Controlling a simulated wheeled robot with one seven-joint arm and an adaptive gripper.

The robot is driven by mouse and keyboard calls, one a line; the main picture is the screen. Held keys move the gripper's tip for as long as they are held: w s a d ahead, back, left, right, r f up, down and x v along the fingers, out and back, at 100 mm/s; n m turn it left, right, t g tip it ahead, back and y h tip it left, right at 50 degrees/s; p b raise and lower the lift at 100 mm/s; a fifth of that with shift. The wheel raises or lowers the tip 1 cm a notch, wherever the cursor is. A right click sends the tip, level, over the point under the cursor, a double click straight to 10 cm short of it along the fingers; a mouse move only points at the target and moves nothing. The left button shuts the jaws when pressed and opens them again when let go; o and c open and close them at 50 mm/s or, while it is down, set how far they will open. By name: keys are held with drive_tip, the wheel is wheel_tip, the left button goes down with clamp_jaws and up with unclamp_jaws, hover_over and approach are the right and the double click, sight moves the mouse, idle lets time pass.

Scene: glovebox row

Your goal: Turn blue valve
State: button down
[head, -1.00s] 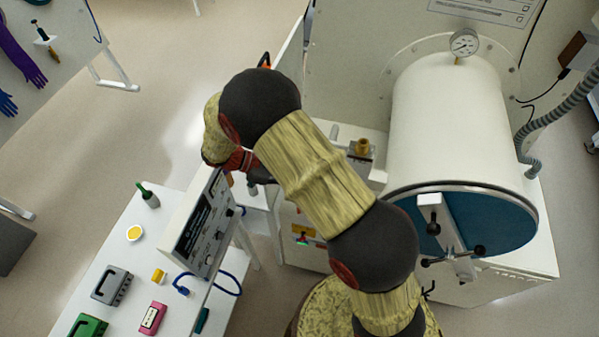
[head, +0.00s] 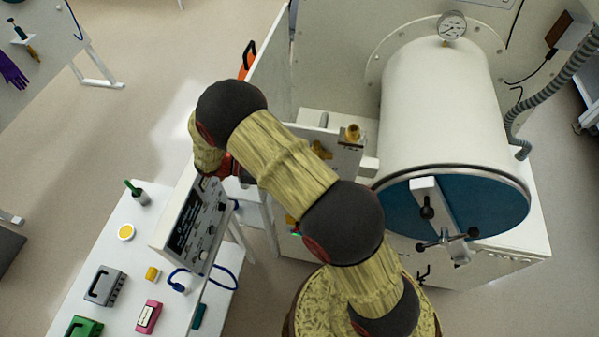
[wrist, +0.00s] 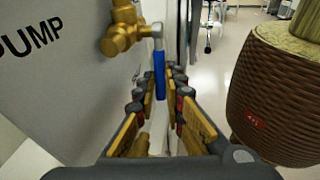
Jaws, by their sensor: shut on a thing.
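The blue valve handle (wrist: 160,75) hangs down from a brass valve body (wrist: 122,30) on a pale panel, in the upper middle of the wrist view. My gripper (wrist: 158,88) has its dark, yellow-padded fingers on either side of the handle and is shut on it. The lower end of the handle is between the fingertips. In the head view my gripper (head: 235,170) is mostly hidden behind my arm, and the blue handle cannot be made out there.
The panel (wrist: 50,75) marked "PUMP" stands close on the left in the wrist view. A white cylindrical chamber (head: 435,110) with a blue door stands right of my arm. An instrument box (head: 190,225) on a white table (head: 125,260) stands left. Open floor (head: 150,140) lies behind.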

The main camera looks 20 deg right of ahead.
drive_tip(key=c, duration=2.1)
unclamp_jaws()
drive_tip(key=shift+c, duration=0.2)
drive_tip(key=v, duration=1.2)
drive_tip(key=shift+w, duration=0.1)
